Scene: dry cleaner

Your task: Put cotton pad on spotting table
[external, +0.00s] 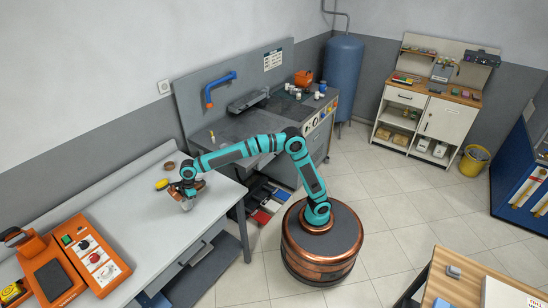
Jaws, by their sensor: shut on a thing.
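My gripper (187,205) points down, low over the white worktable at the left, near its right edge. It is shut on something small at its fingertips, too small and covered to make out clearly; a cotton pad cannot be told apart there. The grey metal workstation (228,131) behind my arm, with a blue bent pipe, looks like the spotting table. My gripper is apart from it, to its front left.
The white worktable (135,215) holds a yellow object (161,184), a round brown dish (169,166) and an orange machine (92,259). Small bottles stand at the workstation's right. A wooden-topped table (458,291) is at the lower right. The middle floor is clear.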

